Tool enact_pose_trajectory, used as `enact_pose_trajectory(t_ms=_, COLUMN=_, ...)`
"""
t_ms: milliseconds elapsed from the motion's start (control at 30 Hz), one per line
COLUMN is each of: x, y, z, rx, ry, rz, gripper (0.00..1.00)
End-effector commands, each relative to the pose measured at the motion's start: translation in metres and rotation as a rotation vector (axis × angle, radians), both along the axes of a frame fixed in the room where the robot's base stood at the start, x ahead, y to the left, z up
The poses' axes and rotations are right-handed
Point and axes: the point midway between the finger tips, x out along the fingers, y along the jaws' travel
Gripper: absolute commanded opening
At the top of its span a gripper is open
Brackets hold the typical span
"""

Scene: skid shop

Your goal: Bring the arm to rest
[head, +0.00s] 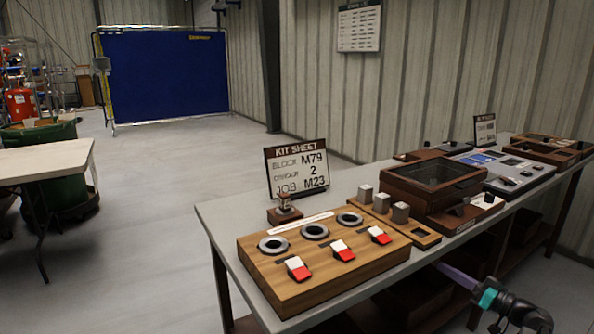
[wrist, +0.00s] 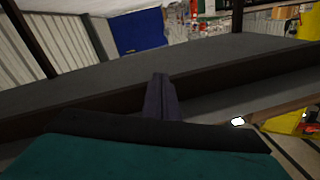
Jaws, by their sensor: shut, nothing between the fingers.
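My gripper (wrist: 161,88) shows in the wrist view as dark purple fingers pressed together, with nothing between them. Behind it in that view runs the grey top and dark edge of a bench. In the head view my arm is at the lower right, with a teal band and the purple gripper (head: 442,268) pointing left toward the front edge of the workbench (head: 222,222). The gripper's tip is close to the bench edge; I cannot tell whether it touches.
On the workbench stand a wooden block with round sockets and red-white switches (head: 330,270), a kit sheet sign (head: 297,168), a dark glass-topped box (head: 432,180) and several smaller trays. A pale table (head: 45,160) is at left. Open floor (head: 150,240) lies between.

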Motion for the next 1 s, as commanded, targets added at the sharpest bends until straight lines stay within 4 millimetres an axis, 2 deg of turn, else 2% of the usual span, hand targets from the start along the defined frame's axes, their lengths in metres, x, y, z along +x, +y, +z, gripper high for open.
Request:
enact_pose_trajectory(t_ms=33, x=0.002, y=0.021, z=-0.01, rx=0.011, ry=0.063, rz=0.027, gripper=0.0)
enact_pose_trajectory(t_ms=233, x=0.003, y=0.093, z=-0.075, rx=0.038, ry=0.334, rz=0.118, gripper=0.0)
enact_pose_trajectory(t_ms=467, x=-0.024, y=0.178, z=-0.149, rx=0.032, ry=0.669, rz=0.205, gripper=0.0)
enact_pose_trajectory(t_ms=567, x=-0.045, y=0.213, z=-0.179, rx=0.014, ry=0.819, rz=0.233, gripper=0.0)
enact_pose_trajectory(t_ms=700, x=-0.082, y=0.255, z=-0.217, rx=-0.033, ry=1.025, rz=0.258, gripper=0.0)
enact_pose_trajectory(t_ms=900, x=-0.148, y=0.301, z=-0.26, rx=-0.137, ry=1.299, rz=0.264, gripper=0.0)
enact_pose_trajectory(t_ms=1000, x=-0.184, y=0.316, z=-0.276, rx=-0.207, ry=1.424, rz=0.251, gripper=0.0)
